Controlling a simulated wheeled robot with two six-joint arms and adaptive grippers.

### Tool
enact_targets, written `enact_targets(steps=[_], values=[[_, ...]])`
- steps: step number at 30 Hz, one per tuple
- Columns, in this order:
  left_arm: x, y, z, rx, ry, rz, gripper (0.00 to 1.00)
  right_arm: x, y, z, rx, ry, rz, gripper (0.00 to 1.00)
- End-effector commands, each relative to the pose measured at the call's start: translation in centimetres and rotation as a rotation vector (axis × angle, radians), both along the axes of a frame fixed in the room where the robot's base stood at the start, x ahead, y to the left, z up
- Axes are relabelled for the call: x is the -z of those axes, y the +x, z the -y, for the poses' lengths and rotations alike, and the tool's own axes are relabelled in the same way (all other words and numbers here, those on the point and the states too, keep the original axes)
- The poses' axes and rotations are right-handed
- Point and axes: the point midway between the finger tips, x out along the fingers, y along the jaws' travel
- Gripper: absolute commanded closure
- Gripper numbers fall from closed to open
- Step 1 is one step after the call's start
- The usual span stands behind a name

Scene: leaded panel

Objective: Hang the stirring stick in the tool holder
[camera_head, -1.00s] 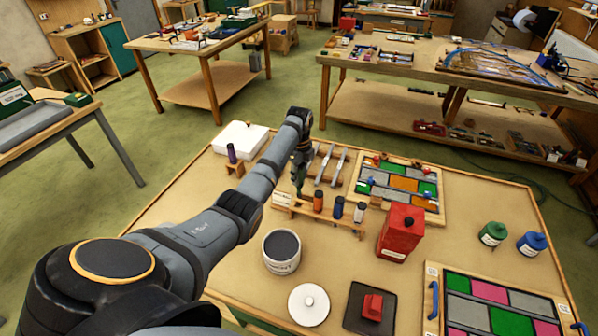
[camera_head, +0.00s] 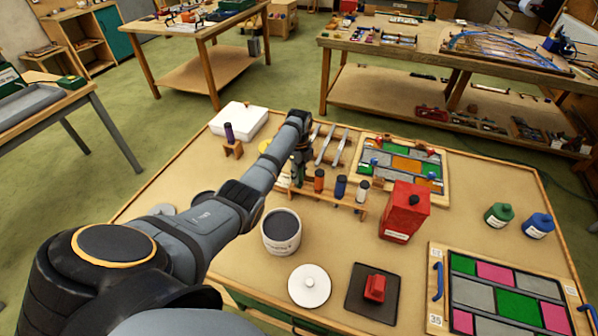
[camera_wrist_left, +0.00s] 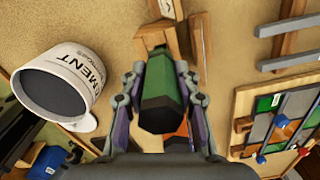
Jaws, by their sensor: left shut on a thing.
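My left gripper (camera_head: 298,172) is shut on a green handle (camera_wrist_left: 165,95), which I take to be the stirring stick's. In the left wrist view the handle sits between both fingers; its lower part is hidden. The wooden tool holder (camera_head: 345,203) stands in the middle of the table, with an orange-handled tool (camera_head: 319,181), a blue one (camera_head: 340,188) and a pale one (camera_head: 362,191) in it. The gripper is at the holder's left end, which the arm partly covers. I cannot tell whether the stick is inside a slot. My right gripper is not in view.
A cement bucket (camera_head: 281,240) stands in front of the holder, with a white lid (camera_head: 309,285) nearby. A red box (camera_head: 404,213) is to the right. A leaded panel (camera_head: 400,165) lies behind. A purple-topped tool (camera_head: 229,133) stands at the left. The table's front right holds another panel (camera_head: 432,300).

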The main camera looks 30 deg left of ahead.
Motion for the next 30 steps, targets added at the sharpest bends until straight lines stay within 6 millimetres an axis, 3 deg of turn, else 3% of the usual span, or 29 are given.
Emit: enact_targets(steps=[11, 12, 17, 26, 30], values=[[0.3, 0.0, 0.0, 0.0, 0.0, 0.001, 1.0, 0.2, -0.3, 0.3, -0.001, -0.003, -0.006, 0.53], [0.3, 0.0, 0.0, 0.0, 0.0, 0.001, 0.65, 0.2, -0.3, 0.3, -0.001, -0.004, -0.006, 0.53], [0.3, 0.0, 0.0, 0.0, 0.0, 0.001, 0.43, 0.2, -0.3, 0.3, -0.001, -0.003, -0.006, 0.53], [0.3, 0.0, 0.0, 0.0, 0.0, 0.001, 0.43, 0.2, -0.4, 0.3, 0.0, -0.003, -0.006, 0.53], [-1.3, 0.1, 0.0, 0.0, 0.001, 0.004, 0.43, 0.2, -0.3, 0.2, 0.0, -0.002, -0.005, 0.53]])
